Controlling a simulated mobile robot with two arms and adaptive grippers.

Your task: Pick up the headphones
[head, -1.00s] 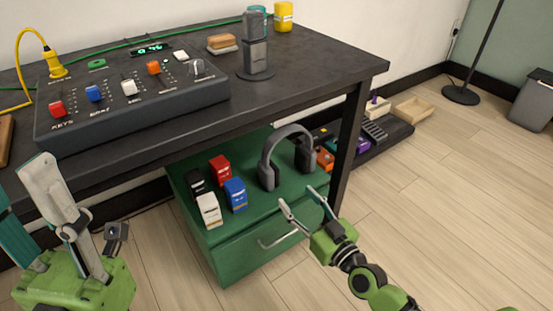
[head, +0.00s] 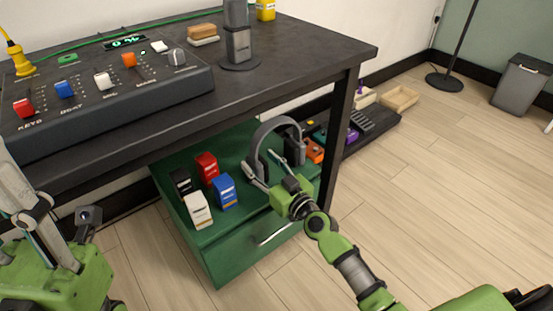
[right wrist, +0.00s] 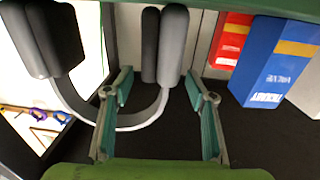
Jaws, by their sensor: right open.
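The dark grey headphones (head: 275,123) stand upright, band on top, on the green drawer cabinet (head: 226,254) beside the table leg. My right gripper (head: 260,154) is open at the headphones, its fingers overlapping them in the head view. In the right wrist view, the band of the headphones (right wrist: 75,98) curves across, passing by the left finger. One ear cup shows ahead between the open fingers (right wrist: 158,84), the other at upper left. Contact cannot be told. My left gripper (head: 55,205) is at the lower left, partly cut off, away from the headphones.
Several small boxes, including a blue box (head: 224,191) and a red box (head: 206,166), stand left of the headphones. The black table (head: 300,62) overhangs the cabinet's back; its leg (head: 340,135) is close on the right.

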